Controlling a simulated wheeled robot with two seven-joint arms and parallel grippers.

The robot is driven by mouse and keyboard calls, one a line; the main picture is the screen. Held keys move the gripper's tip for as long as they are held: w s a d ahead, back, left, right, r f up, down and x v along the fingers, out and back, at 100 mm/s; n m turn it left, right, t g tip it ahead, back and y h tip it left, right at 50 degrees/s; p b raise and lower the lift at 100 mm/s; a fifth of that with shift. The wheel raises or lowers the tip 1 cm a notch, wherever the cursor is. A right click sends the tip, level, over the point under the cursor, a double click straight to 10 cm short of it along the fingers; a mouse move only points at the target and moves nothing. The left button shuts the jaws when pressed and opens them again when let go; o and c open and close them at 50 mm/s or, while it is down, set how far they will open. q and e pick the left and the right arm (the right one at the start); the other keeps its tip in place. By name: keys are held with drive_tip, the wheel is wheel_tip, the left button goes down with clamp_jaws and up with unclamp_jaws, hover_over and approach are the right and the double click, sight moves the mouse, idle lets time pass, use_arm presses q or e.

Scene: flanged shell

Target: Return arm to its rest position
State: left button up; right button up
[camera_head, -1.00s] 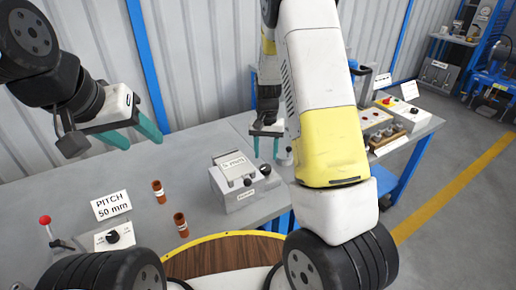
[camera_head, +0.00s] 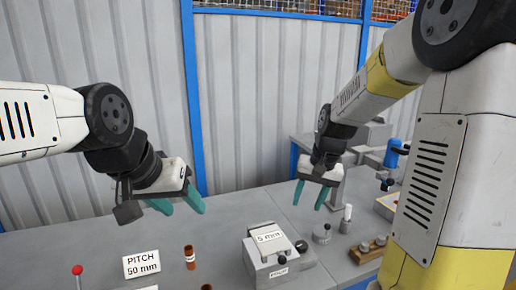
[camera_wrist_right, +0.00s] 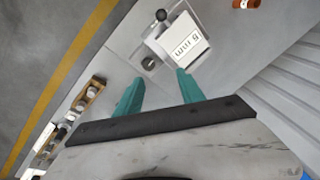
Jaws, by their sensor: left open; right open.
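My left gripper (camera_head: 181,202) hangs over the grey bench at the left in the head view, its two teal fingers apart and empty. My right gripper (camera_head: 309,195) is above the bench in the middle, fingers pointing down, open and empty. Its teal fingers also show in the right wrist view (camera_wrist_right: 160,93), with nothing between them. My right arm (camera_head: 378,90) comes in from the right side, bent down to the gripper. Neither gripper touches anything that I can see.
The bench (camera_head: 215,232) holds a grey "5 mm" box (camera_head: 272,262), a brown cylinder (camera_head: 190,257) and a "PITCH 50 mm" sign (camera_head: 141,265). A wooden block with several knobs (camera_head: 368,249) stands at right. A corrugated wall (camera_head: 250,100) rises behind.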

drive_tip(key=s+r+n+t, duration=0.1)
drive_tip(key=s+r+t, duration=0.1)
drive_tip(key=s+r, duration=0.3)
drive_tip(key=s+r+n+t, duration=0.1)
drive_tip(key=s+r, duration=0.4)
drive_tip(key=s, duration=0.7)
drive_tip(key=shift+s+a+r+n+t, duration=0.3)
drive_tip(key=shift+r+n+t, duration=0.1)
drive_tip(key=shift+t, duration=0.1)
drive_tip(key=shift+c, duration=0.5)
